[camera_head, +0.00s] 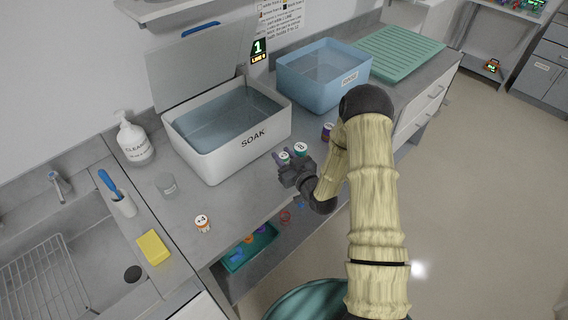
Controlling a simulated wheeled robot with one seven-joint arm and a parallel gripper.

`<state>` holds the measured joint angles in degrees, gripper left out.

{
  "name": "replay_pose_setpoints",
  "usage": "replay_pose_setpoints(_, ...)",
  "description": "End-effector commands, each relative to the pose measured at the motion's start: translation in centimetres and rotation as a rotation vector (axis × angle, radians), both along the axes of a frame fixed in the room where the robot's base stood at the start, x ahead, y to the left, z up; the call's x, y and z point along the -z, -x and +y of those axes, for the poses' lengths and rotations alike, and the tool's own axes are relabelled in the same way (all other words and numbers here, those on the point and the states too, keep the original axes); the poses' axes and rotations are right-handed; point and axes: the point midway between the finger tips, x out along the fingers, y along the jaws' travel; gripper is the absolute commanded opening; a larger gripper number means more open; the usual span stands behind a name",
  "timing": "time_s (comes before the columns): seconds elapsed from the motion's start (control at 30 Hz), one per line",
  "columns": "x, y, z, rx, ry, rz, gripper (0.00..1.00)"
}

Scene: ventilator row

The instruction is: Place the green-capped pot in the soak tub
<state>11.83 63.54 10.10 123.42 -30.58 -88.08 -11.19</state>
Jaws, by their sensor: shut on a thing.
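The soak tub (192,153) is a white tub marked SOAK on the counter, holding clear bluish liquid. My gripper (292,162) is just in front of the tub's right front corner, near the counter's front edge. It is shut on a small pot. The green-capped pot (300,149), with a white top mark, shows at the fingers. A second small pot top (284,157) shows close to its left. The fingers and pot bodies partly hide each other, so contact with the counter is unclear.
A blue tub (345,92) stands right of the soak tub, with a green ribbed mat (400,50) beyond. A purple pot (328,131) is by the blue tub.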

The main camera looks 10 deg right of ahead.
Motion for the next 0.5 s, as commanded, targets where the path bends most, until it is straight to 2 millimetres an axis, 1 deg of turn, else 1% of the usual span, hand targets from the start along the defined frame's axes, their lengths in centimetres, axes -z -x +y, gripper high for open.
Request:
replay_pose_setpoints(0.27, 0.0, 0.0, 0.5, -0.007, -0.001, -0.001, 0.08)
replay_pose_setpoints(0.37, 0.6, 0.0, 0.5, -0.008, -0.001, 0.001, 0.08)
replay_pose_setpoints(0.5, 2.4, 0.1, 0.4, -0.006, -0.001, 0.003, 0.08)
